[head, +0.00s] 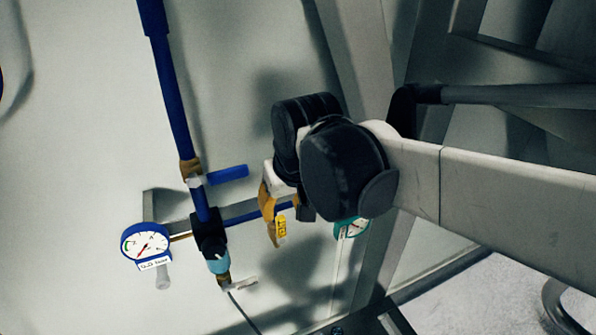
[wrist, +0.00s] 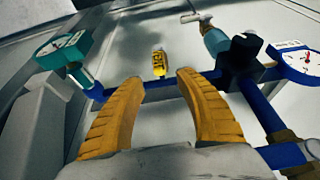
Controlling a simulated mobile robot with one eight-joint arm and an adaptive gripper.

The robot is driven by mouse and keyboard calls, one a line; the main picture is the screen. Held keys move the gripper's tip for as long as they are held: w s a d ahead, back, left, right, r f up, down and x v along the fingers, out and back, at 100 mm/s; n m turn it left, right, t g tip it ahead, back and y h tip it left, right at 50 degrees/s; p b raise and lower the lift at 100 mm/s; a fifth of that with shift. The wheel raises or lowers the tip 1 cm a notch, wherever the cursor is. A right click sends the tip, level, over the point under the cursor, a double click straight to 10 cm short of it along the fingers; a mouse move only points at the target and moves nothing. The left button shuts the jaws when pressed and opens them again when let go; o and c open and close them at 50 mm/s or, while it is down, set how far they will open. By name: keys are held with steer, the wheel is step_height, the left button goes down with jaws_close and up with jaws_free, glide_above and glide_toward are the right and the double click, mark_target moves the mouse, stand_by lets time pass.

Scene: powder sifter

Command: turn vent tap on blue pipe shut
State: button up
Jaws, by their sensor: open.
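The blue pipe (head: 176,105) comes down the pale wall, with a side branch (head: 245,215) running right. The branch crosses the wrist view (wrist: 150,90). A small yellow piece with dark marks (head: 281,228) is at the branch; in the wrist view it (wrist: 159,62) shows just past the fingertips. I cannot tell whether it is a handle or a tag. A blue lever (head: 228,173) sticks out right from the pipe, across its line; it is at lower right in the wrist view (wrist: 283,155). My gripper (wrist: 160,77) has its orange fingers apart and empty, near the branch.
A blue-rimmed gauge (head: 145,245) is at left, a teal gauge (head: 352,227) right behind my arm. A black and light-blue filter unit (head: 218,262) hangs below the pipe, with a small pale handle (head: 243,284) under it. A grey frame post (head: 350,45) stands at right.

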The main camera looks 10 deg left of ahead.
mark_target(281, 218)
steer(key=x, duration=0.6)
steer(key=shift+w+f, duration=0.15)
steer(key=shift+f, duration=0.05)
jaws_close()
